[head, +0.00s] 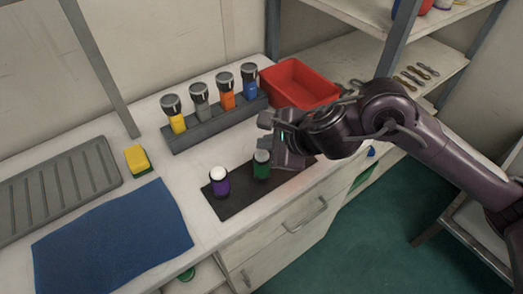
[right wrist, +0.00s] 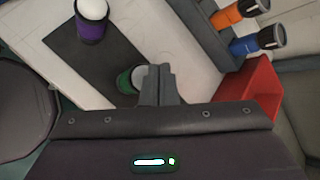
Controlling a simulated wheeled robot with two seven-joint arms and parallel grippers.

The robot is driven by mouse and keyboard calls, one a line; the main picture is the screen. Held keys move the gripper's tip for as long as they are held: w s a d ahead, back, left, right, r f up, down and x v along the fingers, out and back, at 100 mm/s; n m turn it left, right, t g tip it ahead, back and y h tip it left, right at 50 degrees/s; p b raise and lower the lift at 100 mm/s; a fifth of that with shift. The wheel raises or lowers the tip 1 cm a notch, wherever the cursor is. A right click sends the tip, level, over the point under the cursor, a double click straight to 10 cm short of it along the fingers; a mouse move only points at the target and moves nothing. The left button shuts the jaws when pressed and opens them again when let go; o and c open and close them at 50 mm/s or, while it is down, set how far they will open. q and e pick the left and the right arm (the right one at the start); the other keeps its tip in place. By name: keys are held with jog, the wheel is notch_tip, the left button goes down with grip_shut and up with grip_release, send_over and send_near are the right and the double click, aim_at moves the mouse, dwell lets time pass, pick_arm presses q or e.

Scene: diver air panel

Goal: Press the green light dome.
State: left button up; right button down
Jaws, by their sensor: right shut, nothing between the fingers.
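The green light (head: 262,169) stands upright on a dark mat (head: 234,205), with a pale dome on top. In the head view it is just left of my right gripper (head: 284,160). In the right wrist view the green light (right wrist: 124,82) is partly hidden behind the shut fingers of my right gripper (right wrist: 158,70). Those fingers are empty and close beside the dome; I cannot tell whether they touch it. A purple light (head: 221,186) with a white dome stands to the left on the same mat, and also shows in the right wrist view (right wrist: 91,25). My left gripper is not in view.
Behind the mat, a grey rack (head: 205,132) holds yellow, grey, orange and blue flashlights. A red bin (head: 297,84) stands at the back right. A yellow sponge (head: 137,158), a blue cloth (head: 112,238) and a grey ribbed tray (head: 55,188) lie to the left.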

aim_at(266, 156)
notch_tip(266, 156, up, 6)
jog(key=p, duration=0.3)
jog(key=shift+f, duration=0.1)
dwell(0.4)
